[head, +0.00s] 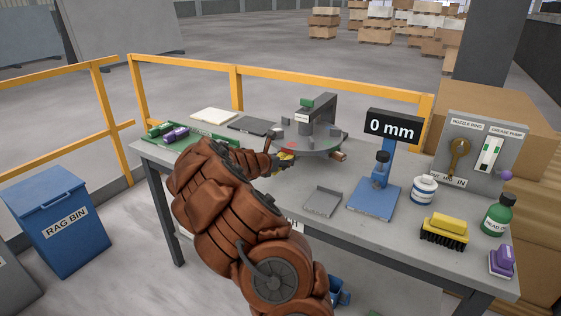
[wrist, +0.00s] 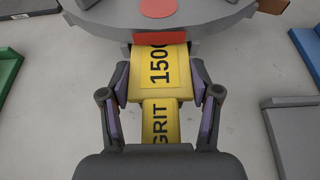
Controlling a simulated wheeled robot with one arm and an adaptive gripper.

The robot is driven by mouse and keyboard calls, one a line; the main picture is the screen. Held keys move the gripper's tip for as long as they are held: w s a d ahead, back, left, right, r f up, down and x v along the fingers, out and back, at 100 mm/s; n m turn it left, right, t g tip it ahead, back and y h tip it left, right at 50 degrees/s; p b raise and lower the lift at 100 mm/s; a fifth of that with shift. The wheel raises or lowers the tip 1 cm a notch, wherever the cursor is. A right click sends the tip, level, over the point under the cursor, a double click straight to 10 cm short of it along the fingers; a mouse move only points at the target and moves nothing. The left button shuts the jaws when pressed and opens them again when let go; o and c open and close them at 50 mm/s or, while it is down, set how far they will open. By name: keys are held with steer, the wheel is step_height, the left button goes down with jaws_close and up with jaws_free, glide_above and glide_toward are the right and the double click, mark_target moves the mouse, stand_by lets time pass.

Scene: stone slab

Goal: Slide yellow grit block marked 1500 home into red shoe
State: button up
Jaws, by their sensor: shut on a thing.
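The yellow grit block (wrist: 157,88), printed GRIT and 1500, is between the fingers of my gripper (wrist: 160,92), which is shut on its sides. In the wrist view its far end meets the red shoe (wrist: 160,38) at the rim of the grey round head (wrist: 100,17). The red edge cuts off the last digit, so the far end is hidden; how deep it sits I cannot tell. In the head view the yellow block (head: 286,156) shows at the near left rim of the round head, and my arm covers most of my gripper.
A grey angled tray (head: 323,201) and a blue gauge stand reading 0 mm (head: 375,195) stand to the right. A green tray (head: 205,140) with purple and green blocks lies at the left. A yellow brush, white jar and green bottle (head: 498,214) occupy the right end.

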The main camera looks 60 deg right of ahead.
steer(key=shift+d, duration=0.75)
stand_by(0.4)
steer(key=shift+a+r, duration=0.2)
steer(key=shift+a, duration=1.75)
steer(key=shift+f, duration=0.2)
stand_by(0.6)
steer(key=shift+d+p, duration=0.45)
steer(key=shift+d, duration=1.5)
stand_by(1.7)
steer(key=shift+a, duration=0.15)
